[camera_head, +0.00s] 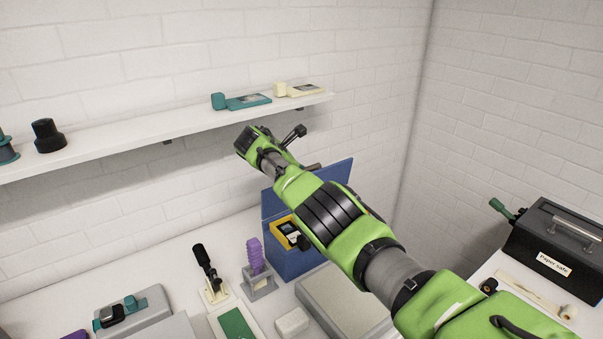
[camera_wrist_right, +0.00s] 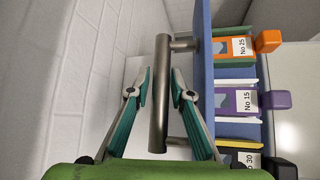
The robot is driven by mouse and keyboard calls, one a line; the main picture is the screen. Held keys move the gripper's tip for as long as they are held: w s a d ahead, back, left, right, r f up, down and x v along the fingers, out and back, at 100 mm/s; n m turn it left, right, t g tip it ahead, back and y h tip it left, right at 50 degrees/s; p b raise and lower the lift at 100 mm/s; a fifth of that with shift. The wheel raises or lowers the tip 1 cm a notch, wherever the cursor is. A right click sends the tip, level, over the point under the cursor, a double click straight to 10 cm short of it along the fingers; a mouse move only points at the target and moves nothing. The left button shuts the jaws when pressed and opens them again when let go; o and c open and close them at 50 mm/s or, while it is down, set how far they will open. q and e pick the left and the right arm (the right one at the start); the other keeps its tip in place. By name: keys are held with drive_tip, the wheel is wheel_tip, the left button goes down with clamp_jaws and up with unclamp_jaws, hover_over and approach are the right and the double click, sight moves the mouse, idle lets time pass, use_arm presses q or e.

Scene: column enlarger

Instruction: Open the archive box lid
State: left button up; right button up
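The blue archive box (camera_head: 289,265) stands on the worktop against the back wall, partly hidden behind my right arm. Its blue lid (camera_head: 271,205) stands raised behind the box opening. In the right wrist view the lid (camera_wrist_right: 204,60) is seen nearly edge-on, with a grey metal bar handle (camera_wrist_right: 160,120) on its outer side. My right gripper (camera_wrist_right: 161,88) has its two teal-padded fingers apart, one on each side of the handle, with gaps showing. In the head view my arm hides most of that gripper. My left gripper is in neither view.
Labelled orange (camera_wrist_right: 236,47), purple (camera_wrist_right: 240,101) and dark (camera_wrist_right: 240,159) items sit in the box. A wall shelf (camera_head: 110,142) runs above. A purple ribbed object (camera_head: 254,254) stands left of the box. The Paper Safe (camera_head: 548,240) stands far right.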

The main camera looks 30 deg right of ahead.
drive_tip(key=v, duration=1.2)
idle(0.5)
